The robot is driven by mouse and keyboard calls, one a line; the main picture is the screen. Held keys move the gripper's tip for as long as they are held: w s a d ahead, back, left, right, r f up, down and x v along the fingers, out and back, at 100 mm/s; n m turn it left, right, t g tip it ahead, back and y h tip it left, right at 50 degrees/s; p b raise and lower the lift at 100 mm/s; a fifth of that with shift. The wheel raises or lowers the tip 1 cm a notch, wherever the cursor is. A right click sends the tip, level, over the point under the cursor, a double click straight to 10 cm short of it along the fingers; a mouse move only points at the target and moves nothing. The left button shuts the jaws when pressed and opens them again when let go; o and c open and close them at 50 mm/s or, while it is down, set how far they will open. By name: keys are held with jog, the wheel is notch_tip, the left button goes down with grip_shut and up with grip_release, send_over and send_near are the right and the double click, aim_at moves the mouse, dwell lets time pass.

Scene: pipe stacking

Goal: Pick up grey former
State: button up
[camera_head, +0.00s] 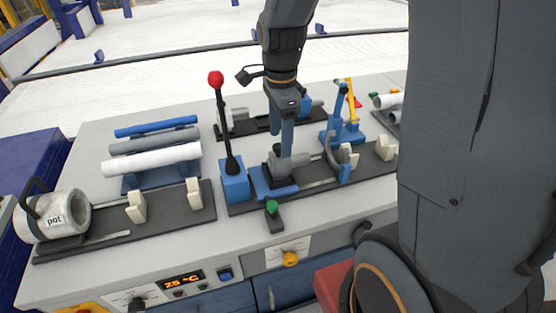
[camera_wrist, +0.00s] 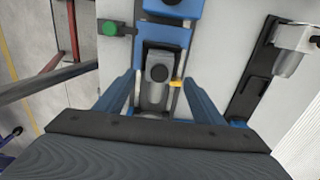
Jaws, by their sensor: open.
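The grey former (camera_head: 282,165) appears to be the grey metal piece on the blue fixture in the middle of the bench. It also shows in the wrist view (camera_wrist: 157,90), with a dark round end toward the camera. My gripper (camera_head: 287,147) points down over it, and its blue fingers partly cover it in the head view. In the wrist view my gripper (camera_wrist: 160,76) is open, with one finger to each side of the former and visible gaps. I cannot tell how far above or around it the fingertips are.
A lever with a red knob (camera_head: 216,79) stands left of the former. A blue clamp (camera_head: 343,122) is to the right. A green button (camera_head: 272,207) is nearer the front.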

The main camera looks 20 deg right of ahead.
aim_at(290, 159)
jog(key=shift+s+d+f+p, duration=0.15)
jog(key=shift+f+p, duration=0.25)
jog(key=shift+f, duration=1.1)
jog(key=shift+f+p, duration=0.6)
jog(key=shift+f, duration=1.45)
jog(key=c, duration=1.5)
jog(key=shift+r, duration=0.1)
